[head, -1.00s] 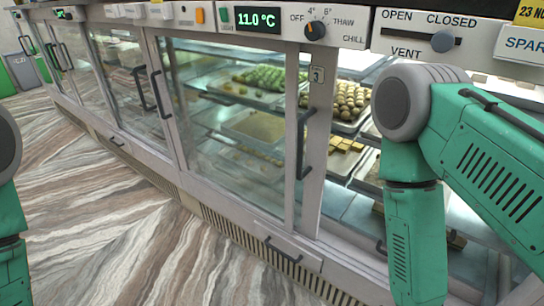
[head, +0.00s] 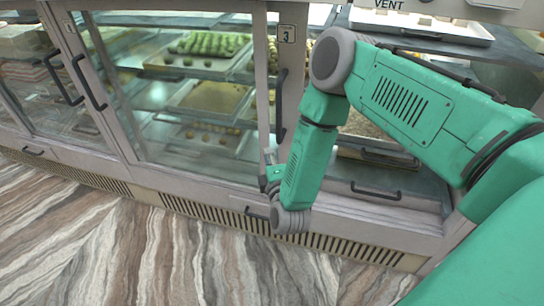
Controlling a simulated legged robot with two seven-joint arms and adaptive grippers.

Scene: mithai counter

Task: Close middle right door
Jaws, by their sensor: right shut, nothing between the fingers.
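A sliding glass door (head: 175,110) with a pale frame stands in the display counter in the middle of the head view. Its dark vertical handle (head: 280,104) is on its right upright, beside a plate marked 3. Trays of sweets show behind the glass. To the right of the upright, the bay looks open, but my arm covers much of it. My right gripper (head: 267,158) is shut and empty, just below and left of the handle's lower end, in front of the door's lower right part. I cannot tell whether it touches the door. My left gripper is out of view.
Two more dark handles (head: 97,82) are on the doors to the left. A low drawer handle (head: 376,191) and a vent grille (head: 235,222) run along the base. The marbled floor (head: 130,260) in front is clear.

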